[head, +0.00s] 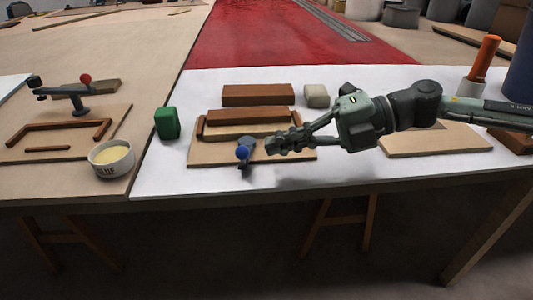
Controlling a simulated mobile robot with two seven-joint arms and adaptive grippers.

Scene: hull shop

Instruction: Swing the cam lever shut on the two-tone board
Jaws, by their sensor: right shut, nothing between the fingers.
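A cam lever with a blue ball knob (242,153) stands at the front edge of a light wooden board (208,156) on the white table section. A brown bar lies across the back of this board, with darker brown pieces at its ends. My right gripper (272,146) comes in from the right over the board. Its fingers are shut and empty, with the tips just right of the blue knob. I cannot tell whether they touch the lever. The fingers hide part of the board. My left gripper is not in view.
A brown block (258,94) and a pale block (316,96) lie behind the board. A green block (167,123) stands to its left. A glue tub (111,159) and a red-knobbed clamp (78,98) are farther left. A bare board (435,142) lies right.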

